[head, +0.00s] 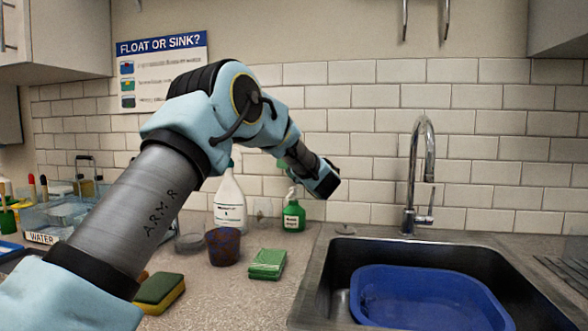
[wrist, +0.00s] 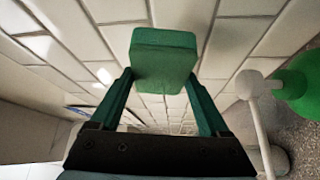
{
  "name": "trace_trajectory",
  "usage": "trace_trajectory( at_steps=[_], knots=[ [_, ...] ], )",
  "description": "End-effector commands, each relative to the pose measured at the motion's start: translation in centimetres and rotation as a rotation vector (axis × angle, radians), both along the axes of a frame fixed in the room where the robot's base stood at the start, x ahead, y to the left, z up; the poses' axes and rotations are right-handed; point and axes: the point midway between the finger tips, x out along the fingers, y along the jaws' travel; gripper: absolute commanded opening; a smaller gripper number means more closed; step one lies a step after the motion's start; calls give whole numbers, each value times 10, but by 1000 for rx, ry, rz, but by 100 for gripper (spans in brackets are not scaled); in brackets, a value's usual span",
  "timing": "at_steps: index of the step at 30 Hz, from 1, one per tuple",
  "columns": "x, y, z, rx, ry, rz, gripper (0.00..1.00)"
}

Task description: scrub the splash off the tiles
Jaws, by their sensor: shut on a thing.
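My gripper (wrist: 160,78) is shut on a green block-shaped pad (wrist: 165,52), held between its two green fingers. The pad faces the white wall tiles (wrist: 235,35); I cannot tell whether it touches them. In the head view my gripper (head: 328,182) is in front of the tiles (head: 370,125), left of the tap, and the pad is mostly hidden there. I cannot make out a splash on the tiles in either view; my arm covers part of the wall.
A green bottle (head: 293,216) with a white pump stands below my gripper; a white bottle (head: 231,205) is left of it. The tap (head: 412,180) and blue basin (head: 425,300) are right.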

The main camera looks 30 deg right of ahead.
Motion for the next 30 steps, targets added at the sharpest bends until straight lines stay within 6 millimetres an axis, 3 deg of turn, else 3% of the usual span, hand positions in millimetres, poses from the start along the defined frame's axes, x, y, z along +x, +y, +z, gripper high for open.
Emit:
trace_trajectory(
  at_steps=[30],
  knots=[
    [-36, 33, -1, 0, 0, 0, 35]
  ],
)
